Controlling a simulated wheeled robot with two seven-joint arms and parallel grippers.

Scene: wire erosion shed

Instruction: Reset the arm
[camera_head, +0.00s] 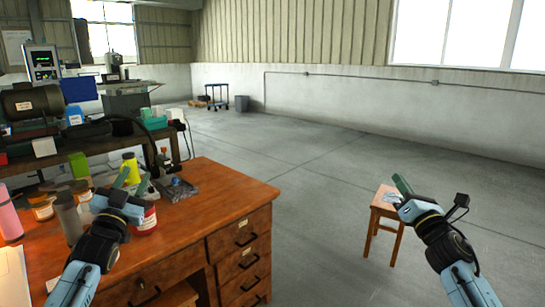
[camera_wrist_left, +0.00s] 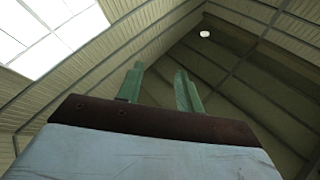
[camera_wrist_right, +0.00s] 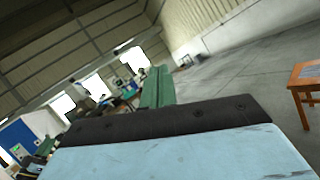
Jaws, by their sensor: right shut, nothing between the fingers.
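My left gripper (camera_head: 132,182) is raised over the left part of the wooden desk, in front of several bottles. In the left wrist view its two green fingers (camera_wrist_left: 160,75) stand apart with nothing between them, pointing up at the roof. My right gripper (camera_head: 399,182) is held up on the right, over the floor and in front of a small wooden stool (camera_head: 384,207). In the right wrist view its green fingers (camera_wrist_right: 157,75) are together and hold nothing. Neither gripper visibly touches anything.
The wooden desk (camera_head: 225,190) carries bottles, including a pink one (camera_head: 9,215) and a red-labelled jar (camera_head: 147,220), and a dark device (camera_head: 178,190). A cluttered workbench (camera_head: 100,143) stands behind it. Floor between desk and stool is clear. A blue cart (camera_head: 217,97) stands far back.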

